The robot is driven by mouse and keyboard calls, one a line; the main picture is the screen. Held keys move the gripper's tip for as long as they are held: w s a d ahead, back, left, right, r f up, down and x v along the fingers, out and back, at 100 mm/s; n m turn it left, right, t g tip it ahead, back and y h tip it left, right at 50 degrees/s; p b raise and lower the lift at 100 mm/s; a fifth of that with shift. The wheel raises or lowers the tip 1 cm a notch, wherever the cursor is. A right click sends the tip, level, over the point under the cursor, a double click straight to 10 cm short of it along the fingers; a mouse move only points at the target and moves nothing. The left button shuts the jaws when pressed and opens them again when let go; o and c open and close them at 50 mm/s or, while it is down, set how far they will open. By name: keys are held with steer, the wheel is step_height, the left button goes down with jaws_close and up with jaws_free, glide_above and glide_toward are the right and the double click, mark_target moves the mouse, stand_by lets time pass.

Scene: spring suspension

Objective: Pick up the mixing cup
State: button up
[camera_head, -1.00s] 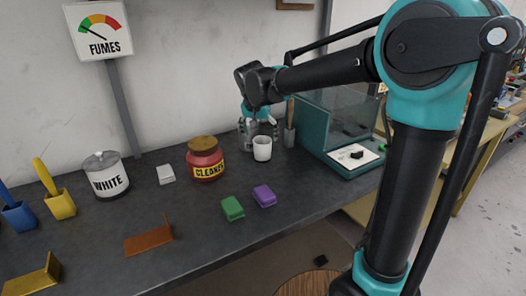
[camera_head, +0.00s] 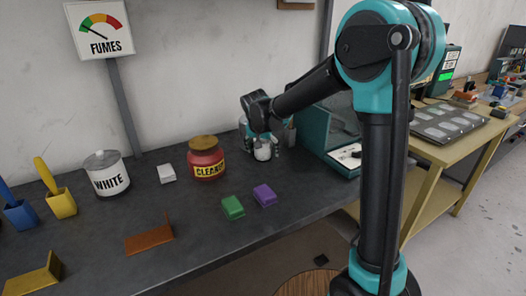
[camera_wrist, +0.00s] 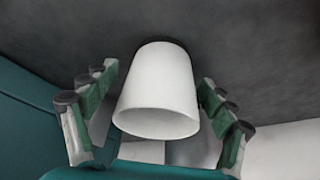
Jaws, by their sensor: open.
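The mixing cup, a plain white cup (camera_head: 263,152), stands on the dark bench to the right of the red cleaner jar. In the wrist view the white cup (camera_wrist: 158,92) is large and central, between the two fingers. My gripper (camera_head: 262,148) is at the cup, with the cup partly covered by it in the head view. In the wrist view my gripper (camera_wrist: 155,110) is open, with a finger on each side of the cup and small gaps visible on both sides.
The red cleaner jar (camera_head: 206,160) stands left of the cup. A purple block (camera_head: 265,195) and a green block (camera_head: 233,208) lie in front. A teal glass-sided box (camera_head: 325,135) stands close on the right.

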steer(key=c, duration=1.6)
steer(key=shift+s+r, duration=0.1)
